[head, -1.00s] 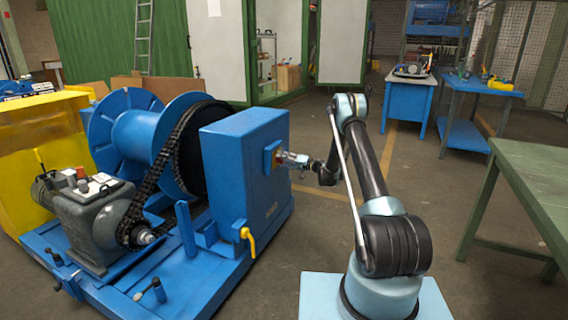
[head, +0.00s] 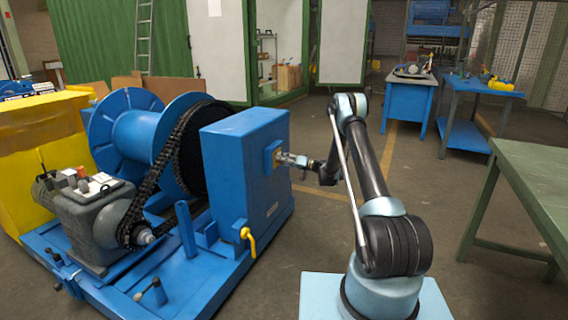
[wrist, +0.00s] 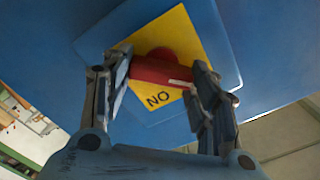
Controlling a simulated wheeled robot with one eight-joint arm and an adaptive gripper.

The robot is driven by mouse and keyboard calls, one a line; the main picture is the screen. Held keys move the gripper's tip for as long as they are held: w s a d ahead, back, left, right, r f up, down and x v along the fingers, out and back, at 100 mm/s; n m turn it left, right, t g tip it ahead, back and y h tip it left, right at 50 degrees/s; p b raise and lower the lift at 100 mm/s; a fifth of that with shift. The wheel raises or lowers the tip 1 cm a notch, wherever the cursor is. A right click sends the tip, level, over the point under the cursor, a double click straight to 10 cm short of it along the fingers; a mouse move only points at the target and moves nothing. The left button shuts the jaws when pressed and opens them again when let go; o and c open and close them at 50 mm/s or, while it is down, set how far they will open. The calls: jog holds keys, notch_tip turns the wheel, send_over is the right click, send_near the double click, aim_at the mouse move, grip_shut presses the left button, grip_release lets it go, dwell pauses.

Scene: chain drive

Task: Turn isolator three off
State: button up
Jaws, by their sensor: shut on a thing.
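The isolator is a red handle (wrist: 160,70) on a yellow plate (wrist: 183,27), set on a blue square backing (wrist: 215,45). The letters on the plate read as NO in the wrist view, at a slant. My gripper (wrist: 161,74) is shut on the red handle, with one finger at each end of its bar. In the head view my gripper (head: 282,159) reaches the isolator plate (head: 275,151) on the side of the blue cabinet (head: 240,160). The handle itself is hidden there by the gripper.
A yellow lever (head: 248,240) sticks out low on the cabinet. The chain (head: 167,165) and blue drum (head: 140,135) stand to the left. A green table (head: 535,185) stands to the right. The floor between the cabinet and that table is open behind my arm.

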jog(key=o, duration=1.1)
jog(key=shift+c, duration=0.2)
jog(key=shift+d, duration=0.1)
jog(key=v, duration=1.1)
jog(key=shift+d, duration=0.4)
jog(key=shift+s, duration=0.1)
